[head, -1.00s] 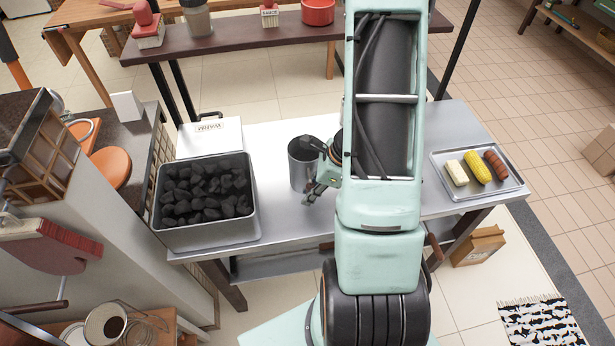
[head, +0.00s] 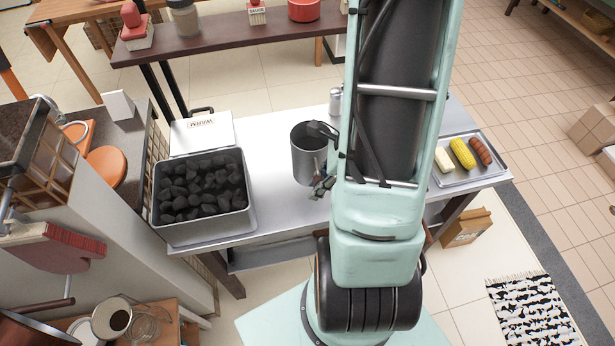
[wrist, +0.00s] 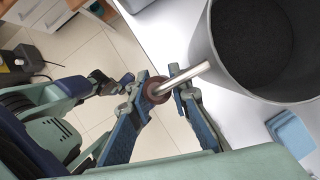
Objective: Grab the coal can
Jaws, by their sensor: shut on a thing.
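The coal can (head: 306,160) is an upright grey metal can at the middle of the steel table. In the wrist view the can (wrist: 228,75) fills the upper right, with a dark interior. Its side handle (wrist: 185,79), a silver rod with a brown ring, lies between my fingers. My gripper (wrist: 160,92) is shut on this handle, beside the can. In the head view my gripper (head: 325,182) shows at the can's right side, partly hidden by my arm. Whether the can's base touches the table is hard to tell.
A metal bin of black coal (head: 245,205) stands left of the can, with a lid (head: 203,135) behind it. A tray (head: 470,182) with corn and other food lies at the right. A small silver shaker (head: 336,100) stands behind the can. Blue squares (wrist: 291,132) lie near the can.

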